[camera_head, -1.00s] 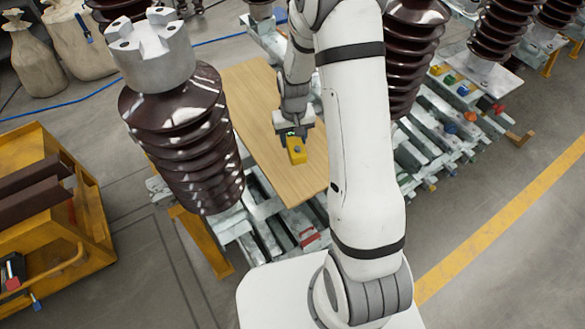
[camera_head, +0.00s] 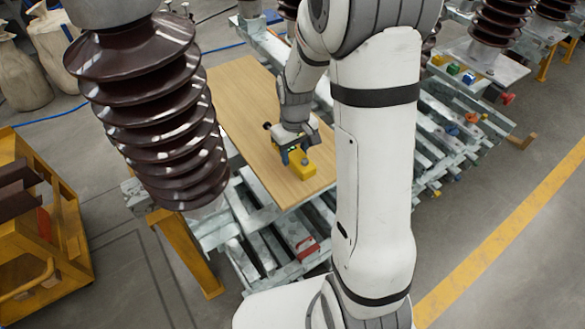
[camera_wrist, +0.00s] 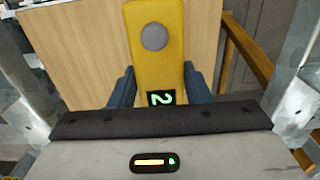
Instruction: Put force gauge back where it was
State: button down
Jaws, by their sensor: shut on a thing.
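The force gauge is a yellow block with a grey round knob (camera_head: 304,166); in the wrist view it (camera_wrist: 157,58) shows a lit digit on its small display. My gripper (camera_head: 286,150) is shut on it, with a dark finger on each side in the wrist view (camera_wrist: 158,88). The gauge is over the near right part of a wooden board (camera_head: 235,105). I cannot tell whether it touches the board.
A large brown ribbed insulator (camera_head: 155,110) stands just left of the board. Metal beams (camera_head: 265,245) lie below the board's near end. A yellow cart (camera_head: 40,245) is at the left. More insulators and small coloured parts are at the upper right. Grey floor is open at the lower right.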

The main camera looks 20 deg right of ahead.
aim_at(294, 175)
jog(key=shift+f, duration=3)
jog(key=shift+f, duration=0.1)
jog(key=c, duration=0.8)
grip_release()
jog(key=shift+o, duration=0.2)
notch_tip(294, 175, up, 11)
jog(key=shift+r, duration=0.1)
jog(key=shift+s+r, duration=0.15)
jog(key=shift+r, duration=0.45)
jog(key=s+r+m+t, duration=0.1)
jog(key=s+r, duration=0.4)
jog(key=s, duration=0.3)
jog(key=s+r+m+t, duration=0.1)
jog(key=s+r+m, duration=0.1)
jog(key=s+r, duration=0.3)
jog(key=s+a, duration=0.1)
jog(key=s, duration=0.3)
jog(key=shift+r+m, duration=0.15)
jog(key=shift+m, duration=0.15)
